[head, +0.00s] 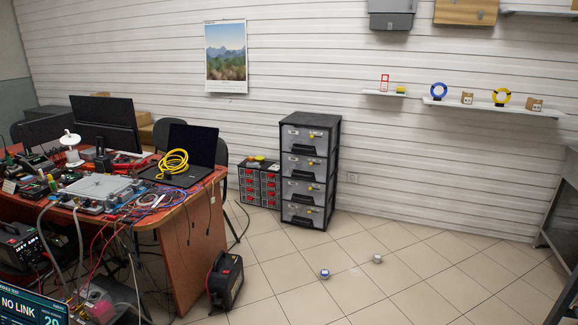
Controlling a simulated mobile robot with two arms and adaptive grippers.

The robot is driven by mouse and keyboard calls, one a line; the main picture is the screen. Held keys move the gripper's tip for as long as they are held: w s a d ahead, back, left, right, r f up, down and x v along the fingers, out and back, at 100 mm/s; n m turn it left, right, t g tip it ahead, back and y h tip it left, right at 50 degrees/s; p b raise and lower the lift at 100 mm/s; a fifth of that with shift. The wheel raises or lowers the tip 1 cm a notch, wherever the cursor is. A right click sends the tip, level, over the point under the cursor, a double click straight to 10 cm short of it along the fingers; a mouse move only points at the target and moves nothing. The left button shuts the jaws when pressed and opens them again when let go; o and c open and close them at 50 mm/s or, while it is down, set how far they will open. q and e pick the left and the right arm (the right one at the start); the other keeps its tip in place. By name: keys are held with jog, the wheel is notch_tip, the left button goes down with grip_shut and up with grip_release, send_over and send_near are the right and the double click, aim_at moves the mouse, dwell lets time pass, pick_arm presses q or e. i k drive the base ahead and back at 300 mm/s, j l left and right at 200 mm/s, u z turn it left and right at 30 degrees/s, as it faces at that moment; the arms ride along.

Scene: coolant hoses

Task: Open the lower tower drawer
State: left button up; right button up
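The drawer tower (326,132) is a black frame with several grey, translucent drawers stacked one above another. It stands on the tiled floor against the white panelled wall, near the middle of the head view. Its lowest drawer (302,214) appears shut, with its front in line with the drawers above. A small yellow mark shows on the drawer fronts. Neither of my grippers is in the head view.
A low cabinet with red-fronted drawers (248,187) stands left of the tower. A cluttered workbench (205,215) fills the left. A black case (226,279) and two small objects, one blue (324,273) and one grey (377,258), lie on the floor. Open tiles surround them.

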aim_at(299, 191)
jog(key=i, duration=2.45)
